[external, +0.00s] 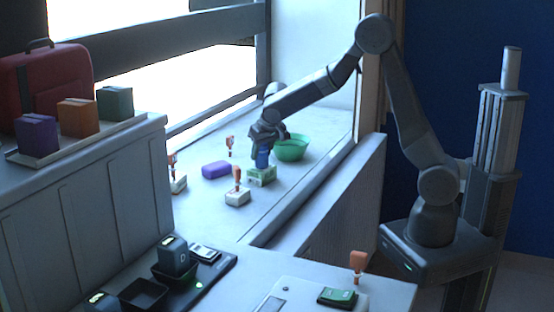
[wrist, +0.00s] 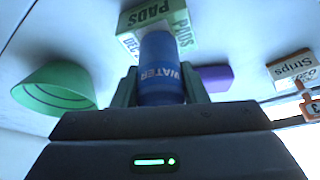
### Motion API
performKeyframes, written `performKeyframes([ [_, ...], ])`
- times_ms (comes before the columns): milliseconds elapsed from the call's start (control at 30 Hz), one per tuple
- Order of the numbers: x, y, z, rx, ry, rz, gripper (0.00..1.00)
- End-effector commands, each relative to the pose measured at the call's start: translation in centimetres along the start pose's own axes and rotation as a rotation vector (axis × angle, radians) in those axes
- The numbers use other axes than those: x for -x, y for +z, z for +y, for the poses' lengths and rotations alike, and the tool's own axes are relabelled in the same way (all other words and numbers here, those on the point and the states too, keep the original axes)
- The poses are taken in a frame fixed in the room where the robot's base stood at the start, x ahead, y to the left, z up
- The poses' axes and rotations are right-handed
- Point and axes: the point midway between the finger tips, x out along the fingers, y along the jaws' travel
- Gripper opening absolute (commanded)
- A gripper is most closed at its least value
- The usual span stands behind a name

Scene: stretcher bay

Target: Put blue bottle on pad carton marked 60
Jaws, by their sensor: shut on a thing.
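My gripper (external: 262,137) is shut on the blue bottle (external: 262,157) and points down. In the wrist view the bottle (wrist: 160,72) sits between my two fingers (wrist: 160,90), and white "WATER" lettering shows on it. The green and white pad carton (external: 263,176) stands on the ledge directly below the bottle. It also shows in the wrist view (wrist: 183,22), with "PADS" on its sides, partly hidden behind the bottle. The bottle looks upright and at or just above the carton's top; I cannot tell whether they touch. The number 60 is not readable.
A green bowl (external: 292,150) stands right of the carton, and a purple block (external: 216,170) lies to its left. White boxes with orange tags (external: 237,197) stand nearby; one reads "Strips" (wrist: 292,66) in the wrist view. The window frame borders the ledge behind.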

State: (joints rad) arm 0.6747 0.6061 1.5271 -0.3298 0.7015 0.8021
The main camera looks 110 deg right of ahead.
Motion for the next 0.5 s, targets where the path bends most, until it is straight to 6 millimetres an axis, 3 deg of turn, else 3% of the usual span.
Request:
performKeyframes([
  [67, -0.33, 0.12, -0.01, 0.000, 0.000, 0.001, 0.12],
  [100, -0.35, 0.14, -0.01, 0.000, 0.000, 0.000, 0.41],
  [200, -0.24, 0.09, -0.01, 0.000, 0.000, 0.000, 0.61],
  [500, -0.14, 0.05, -0.01, 0.000, 0.000, 0.000, 0.61],
])
